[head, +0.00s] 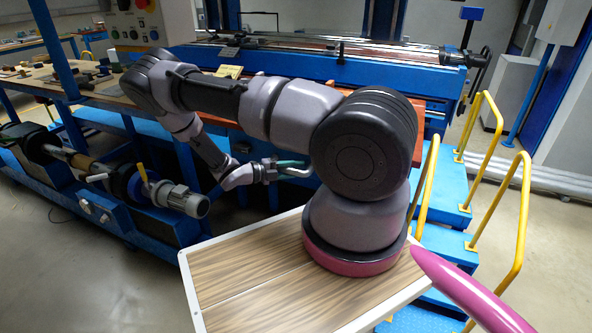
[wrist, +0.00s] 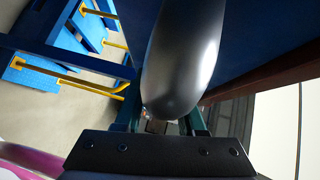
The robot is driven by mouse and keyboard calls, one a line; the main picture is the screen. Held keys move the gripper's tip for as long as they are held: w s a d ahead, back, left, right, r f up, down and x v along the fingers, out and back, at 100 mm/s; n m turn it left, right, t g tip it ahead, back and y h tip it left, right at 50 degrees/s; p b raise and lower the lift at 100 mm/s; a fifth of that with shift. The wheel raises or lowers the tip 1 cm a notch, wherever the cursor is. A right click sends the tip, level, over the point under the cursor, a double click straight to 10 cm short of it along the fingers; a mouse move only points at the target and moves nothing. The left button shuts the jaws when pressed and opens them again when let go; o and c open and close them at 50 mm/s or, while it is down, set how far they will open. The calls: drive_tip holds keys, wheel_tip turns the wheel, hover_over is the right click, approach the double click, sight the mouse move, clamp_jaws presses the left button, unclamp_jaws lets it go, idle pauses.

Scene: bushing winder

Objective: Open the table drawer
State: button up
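The table has an orange-brown top edge (head: 425,118) with dark blue panels beneath it; I cannot pick out a drawer front or its handle for certain in the head view. My gripper (head: 296,168), with teal fingers, is at the table's front below the top, partly behind my own arm. In the wrist view, the two teal fingers (wrist: 165,122) stand apart. A large, smooth, grey rounded bar (wrist: 185,55) lies in front of a dark blue surface (wrist: 250,45) and partly covers the fingers. I cannot tell whether it is a handle or whether the fingers touch it.
Blue steps (head: 440,240) with yellow handrails (head: 520,215) stand to the right. A blue machine frame with a grey motor (head: 180,198) is at the left. A workbench (head: 90,85) with small parts is at the back left. Grey floor (head: 90,275) is open at the front left.

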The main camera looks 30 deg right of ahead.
clamp_jaws()
idle(1.2)
